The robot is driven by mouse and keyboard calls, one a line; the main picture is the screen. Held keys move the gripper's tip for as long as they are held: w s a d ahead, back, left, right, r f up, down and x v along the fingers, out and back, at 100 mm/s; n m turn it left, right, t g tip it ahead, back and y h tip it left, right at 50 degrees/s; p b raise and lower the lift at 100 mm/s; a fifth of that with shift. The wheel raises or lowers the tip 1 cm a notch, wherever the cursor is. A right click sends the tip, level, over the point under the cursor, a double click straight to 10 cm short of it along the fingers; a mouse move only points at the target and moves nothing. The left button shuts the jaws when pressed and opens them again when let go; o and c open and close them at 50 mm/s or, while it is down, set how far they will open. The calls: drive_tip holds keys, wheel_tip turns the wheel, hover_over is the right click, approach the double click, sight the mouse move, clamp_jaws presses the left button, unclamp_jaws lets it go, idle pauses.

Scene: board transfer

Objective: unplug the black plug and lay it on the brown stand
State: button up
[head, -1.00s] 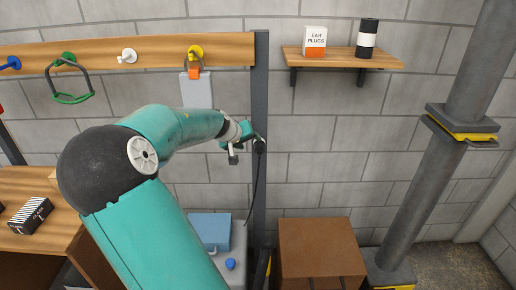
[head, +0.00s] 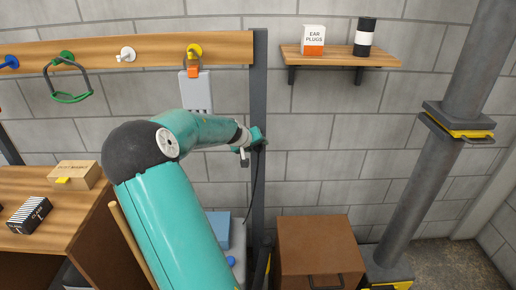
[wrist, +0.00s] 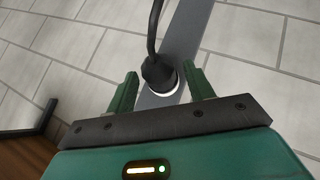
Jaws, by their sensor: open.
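The black plug (wrist: 158,72) sits on the grey post (wrist: 187,30) between my open fingers in the wrist view, with a light ring at its base and its cable running up the picture. My gripper (wrist: 161,88) is open around the plug, with a finger on each side and gaps visible. In the head view my gripper (head: 257,138) is at the grey post (head: 259,80) and mostly hides the plug. The black cable (head: 255,185) hangs below. The brown stand (head: 320,248) is a box-like block on the floor right of the post.
A shelf (head: 340,56) with an ear plugs box and a dark canister is above right. A wooden rail (head: 130,50) with hooks runs left of the post. A wooden bench (head: 50,210) stands at left. A grey pipe (head: 425,170) leans at right.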

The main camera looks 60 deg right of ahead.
drive_tip(key=shift+c, duration=0.4)
drive_tip(key=c, duration=0.8)
drive_tip(key=shift+s+a, duration=0.3)
drive_tip(key=shift+a, duration=0.25)
drive_tip(key=shift+s+a, duration=0.3)
drive_tip(key=shift+a, duration=0.25)
drive_tip(key=shift+a, duration=0.15)
drive_tip(key=shift+s+a, duration=0.35)
drive_tip(key=shift+a, duration=0.3)
drive_tip(key=shift+s+a, duration=0.35)
drive_tip(key=shift+a, duration=0.3)
drive_tip(key=shift+s+a, duration=0.35)
drive_tip(key=shift+a, duration=0.3)
